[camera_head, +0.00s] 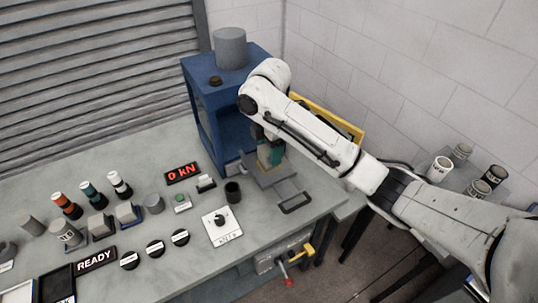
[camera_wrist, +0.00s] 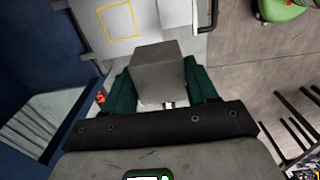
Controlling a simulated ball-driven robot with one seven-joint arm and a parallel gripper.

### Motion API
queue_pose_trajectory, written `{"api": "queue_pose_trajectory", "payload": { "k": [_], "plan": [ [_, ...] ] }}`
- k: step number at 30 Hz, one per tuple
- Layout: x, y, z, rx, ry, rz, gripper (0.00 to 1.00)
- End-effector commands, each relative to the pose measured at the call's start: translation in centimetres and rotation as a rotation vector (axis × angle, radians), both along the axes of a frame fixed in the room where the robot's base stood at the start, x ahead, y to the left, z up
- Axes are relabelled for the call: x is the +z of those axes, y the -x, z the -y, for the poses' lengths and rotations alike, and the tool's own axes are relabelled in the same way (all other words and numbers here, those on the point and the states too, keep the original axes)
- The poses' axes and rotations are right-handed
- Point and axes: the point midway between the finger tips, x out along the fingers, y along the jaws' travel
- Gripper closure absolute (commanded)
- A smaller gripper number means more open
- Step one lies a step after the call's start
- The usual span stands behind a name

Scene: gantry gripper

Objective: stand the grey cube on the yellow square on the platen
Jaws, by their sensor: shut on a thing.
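The grey cube (camera_wrist: 158,72) is between the green fingers of my gripper (camera_wrist: 160,88) in the wrist view, and the fingers are shut on it. The yellow square (camera_wrist: 117,20) is a thin outline on the light grey platen (camera_wrist: 88,28), beyond the cube in that view. The cube appears apart from the square, beside it. In the head view my gripper (camera_head: 270,155) is low over the platen (camera_head: 268,178) in front of the blue press. The cube is hard to make out there, and the gap beneath it cannot be judged.
The blue press frame (camera_head: 205,115) stands close to my gripper, with a grey cylinder (camera_head: 230,48) on top. Several sample cylinders and cubes line the left.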

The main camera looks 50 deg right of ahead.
Motion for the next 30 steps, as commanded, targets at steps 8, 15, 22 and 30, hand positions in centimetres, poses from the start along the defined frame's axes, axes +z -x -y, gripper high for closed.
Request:
{"api": "queue_pose_trajectory", "payload": {
  "k": [8,15,22,30],
  "plan": [
    [-1.3,-2.1,1.7,0.001,-0.003,-0.002,0.84],
    [-3.2,-3.3,2.9,0.002,-0.001,0.0,0.84],
    [-5.6,-4.3,4.1,0.002,0.001,-0.002,0.84],
    [-6.6,-5.4,5.2,0.001,0.0,-0.003,0.84]
  ]
}}
